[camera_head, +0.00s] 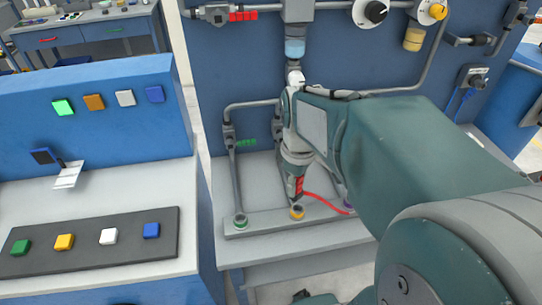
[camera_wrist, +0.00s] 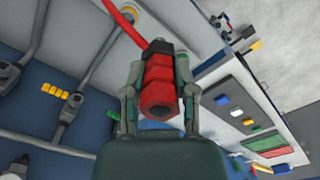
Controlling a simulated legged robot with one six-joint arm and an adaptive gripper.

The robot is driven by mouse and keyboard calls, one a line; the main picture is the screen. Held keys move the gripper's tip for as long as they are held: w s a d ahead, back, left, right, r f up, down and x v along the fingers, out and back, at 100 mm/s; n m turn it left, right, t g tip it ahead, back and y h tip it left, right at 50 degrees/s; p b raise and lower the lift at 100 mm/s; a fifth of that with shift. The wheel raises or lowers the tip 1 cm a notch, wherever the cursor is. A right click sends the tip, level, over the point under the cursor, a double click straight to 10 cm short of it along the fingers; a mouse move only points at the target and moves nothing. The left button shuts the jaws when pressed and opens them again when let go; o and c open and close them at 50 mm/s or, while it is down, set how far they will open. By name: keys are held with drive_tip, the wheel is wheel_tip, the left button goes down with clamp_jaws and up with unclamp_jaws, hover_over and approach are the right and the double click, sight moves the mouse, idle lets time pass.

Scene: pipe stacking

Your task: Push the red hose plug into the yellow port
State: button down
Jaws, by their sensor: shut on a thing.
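The yellow port (camera_head: 297,212) is on the grey ledge, just below the plug in the head view. A small gap seems to show between them.
A green port (camera_head: 240,221) is left on the ledge (camera_head: 268,224), and a purple port (camera_head: 347,207) is at the right, partly behind my arm. Vertical pipes (camera_head: 235,178) rise behind. A console with coloured buttons (camera_head: 64,242) stands at the left.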

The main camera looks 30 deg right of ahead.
drive_tip(key=shift+r, duration=3)
drive_tip(key=shift+w+d+f, duration=0.75)
drive_tip(key=shift+d+f, duration=0.05)
drive_tip(key=shift+f, duration=2.15)
drive_tip(key=shift+w+d+f, duration=0.75)
drive_tip(key=shift+d+f, duration=0.1)
drive_tip(key=shift+f, duration=2.1)
drive_tip(key=shift+w+d+f, duration=0.75)
drive_tip(key=shift+d+f, duration=0.05)
drive_tip(key=shift+f, duration=2.15)
drive_tip(key=shift+f, duration=1.55)
drive_tip(key=shift+c, duration=1.7)
unclamp_jaws()
